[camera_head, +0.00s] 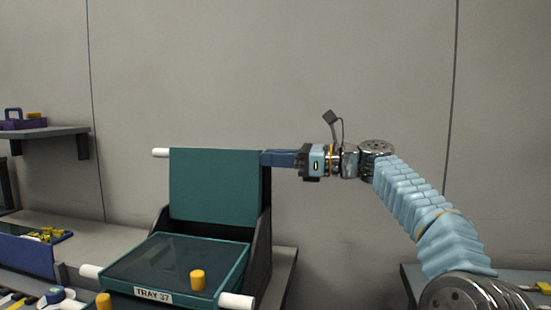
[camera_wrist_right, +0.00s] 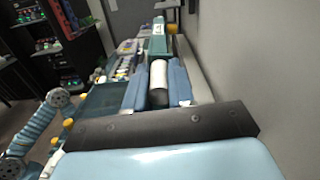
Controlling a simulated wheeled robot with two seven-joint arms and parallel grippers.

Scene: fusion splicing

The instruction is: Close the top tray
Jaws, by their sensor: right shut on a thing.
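The top tray (camera_head: 215,188) is a flat green panel standing upright at the back of a dark stand. A white handle end (camera_head: 160,153) sticks out at its upper left. My right gripper (camera_head: 266,158) comes in from the right at the panel's upper right corner. In the right wrist view its blue fingers are shut on a white handle (camera_wrist_right: 159,78), one finger on each side. The head view hides that handle end behind the fingers. My left gripper is not in view.
Below lies a green tray marked TRAY 37 (camera_head: 153,295), with white handles (camera_head: 237,301) and a yellow knob (camera_head: 197,280). A dark side plate (camera_head: 258,230) stands at its right. A shelf (camera_head: 45,133) and a blue bin (camera_head: 25,252) are at left. The wall behind is bare.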

